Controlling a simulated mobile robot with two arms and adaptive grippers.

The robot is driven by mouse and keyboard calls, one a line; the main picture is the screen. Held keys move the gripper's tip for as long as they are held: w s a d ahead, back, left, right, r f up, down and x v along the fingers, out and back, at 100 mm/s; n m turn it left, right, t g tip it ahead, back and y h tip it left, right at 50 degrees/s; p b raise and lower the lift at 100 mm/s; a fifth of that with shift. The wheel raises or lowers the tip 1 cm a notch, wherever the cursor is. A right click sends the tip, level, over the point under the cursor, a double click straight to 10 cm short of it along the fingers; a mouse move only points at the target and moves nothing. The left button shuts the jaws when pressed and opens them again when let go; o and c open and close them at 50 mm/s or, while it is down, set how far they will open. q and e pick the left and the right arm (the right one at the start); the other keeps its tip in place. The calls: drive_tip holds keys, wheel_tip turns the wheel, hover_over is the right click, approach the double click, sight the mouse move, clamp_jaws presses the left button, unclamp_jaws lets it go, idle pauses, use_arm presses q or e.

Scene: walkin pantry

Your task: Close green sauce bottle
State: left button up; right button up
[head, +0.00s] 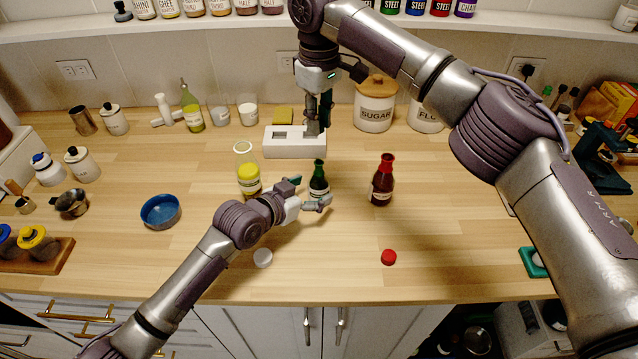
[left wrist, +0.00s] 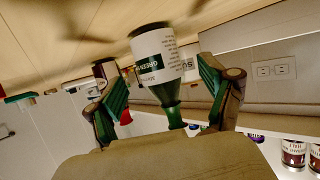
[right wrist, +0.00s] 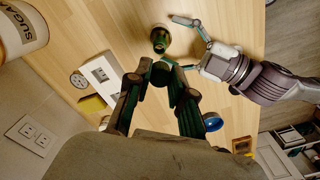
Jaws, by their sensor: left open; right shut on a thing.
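The green sauce bottle (head: 319,186) stands upright on the wooden counter. In the left wrist view the bottle (left wrist: 158,62) appears inverted, its label readable and its narrow green neck free. My left gripper (head: 306,194) is open, with its fingers on either side of the bottle; a gap shows on both sides in the left wrist view (left wrist: 165,98). My right gripper (head: 320,118) is above and behind the bottle, over the white block. In the right wrist view it (right wrist: 159,80) is shut on a small dark green cap (right wrist: 160,71). The bottle (right wrist: 160,39) stands beyond it.
The white slotted block (head: 292,150) is behind the bottle. A yellow sauce bottle (head: 247,175) stands left, a red sauce bottle (head: 381,184) right. A white cap (head: 263,258) and a red cap (head: 388,257) lie in front. A blue bowl (head: 160,211) is farther left.

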sight(312, 189)
use_arm(q)
drive_tip(key=x, duration=0.3)
drive_tip(key=shift+w+f, duration=0.1)
use_arm(e)
drive_tip(key=shift+w, duration=0.15)
use_arm(q)
drive_tip(key=shift+w+d, duration=0.1)
drive_tip(key=shift+d, duration=0.05)
drive_tip(key=shift+c, duration=0.3)
clamp_jaws()
use_arm(e)
drive_tip(key=shift+f, duration=2.5)
